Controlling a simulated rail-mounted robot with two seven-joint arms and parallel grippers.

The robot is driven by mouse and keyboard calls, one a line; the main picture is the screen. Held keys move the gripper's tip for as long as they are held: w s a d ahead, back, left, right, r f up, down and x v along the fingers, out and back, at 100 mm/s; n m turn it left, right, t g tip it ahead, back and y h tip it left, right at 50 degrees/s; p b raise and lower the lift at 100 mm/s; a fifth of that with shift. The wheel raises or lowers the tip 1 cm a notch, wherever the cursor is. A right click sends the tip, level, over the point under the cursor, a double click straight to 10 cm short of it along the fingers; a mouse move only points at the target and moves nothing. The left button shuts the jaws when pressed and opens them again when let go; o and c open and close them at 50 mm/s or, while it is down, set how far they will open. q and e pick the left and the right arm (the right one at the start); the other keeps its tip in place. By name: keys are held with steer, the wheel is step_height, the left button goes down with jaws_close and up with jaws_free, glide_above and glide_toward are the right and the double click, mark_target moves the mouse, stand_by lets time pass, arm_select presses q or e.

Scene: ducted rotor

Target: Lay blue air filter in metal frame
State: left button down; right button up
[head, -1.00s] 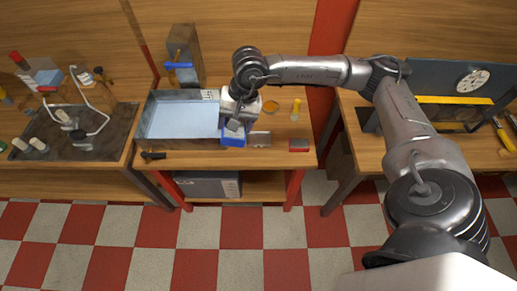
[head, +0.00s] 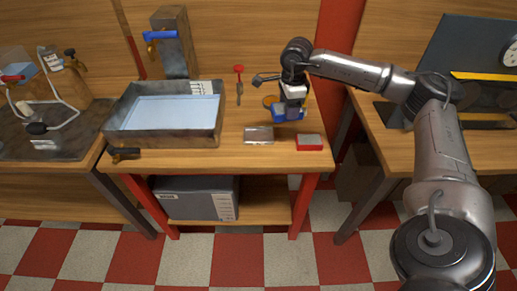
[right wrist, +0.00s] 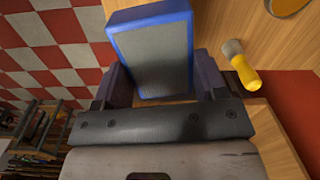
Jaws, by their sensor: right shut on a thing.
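The blue air filter (head: 283,116) has a blue rim and a grey face. My right gripper (head: 290,104) is shut on it, over the right part of the middle table. In the right wrist view the filter (right wrist: 152,52) stands out between the two dark fingers (right wrist: 163,88). A small, flat, silver-grey metal piece (head: 258,135), which looks like the metal frame, lies on the table to the front left of the filter. The filter is apart from it. My left gripper is not in view.
A metal tray (head: 212,128) with a light blue inside stands on the left of the table. A red-edged block (head: 309,143) lies near the front right. A red-ended tool (head: 239,85) lies behind. A yellow-handled brush (right wrist: 240,68) is close to the gripper in the right wrist view.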

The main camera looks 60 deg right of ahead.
steer(key=shift+s+d+f+m+b, duration=0.3)
steer(key=shift+d+f+m+b, duration=0.2)
steer(key=shift+d+f, duration=0.15)
steer(key=shift+s+d+f+m+b, duration=0.25)
steer(key=shift+d+f+m+b, duration=0.15)
steer(key=shift+d+f+b, duration=0.15)
steer(key=shift+w+d+f, duration=0.1)
steer(key=shift+f, duration=0.05)
steer(key=b, duration=0.4)
glide_above(260, 136)
step_height(260, 136, down, 7)
steer(key=shift+r, duration=0.15)
step_height(260, 136, down, 4)
steer(key=shift+f+b, duration=0.1)
steer(key=shift+b, duration=0.85)
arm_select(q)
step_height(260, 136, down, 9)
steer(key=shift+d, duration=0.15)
arm_select(e)
steer(key=o, duration=1)
steer(key=shift+c, duration=0.2)
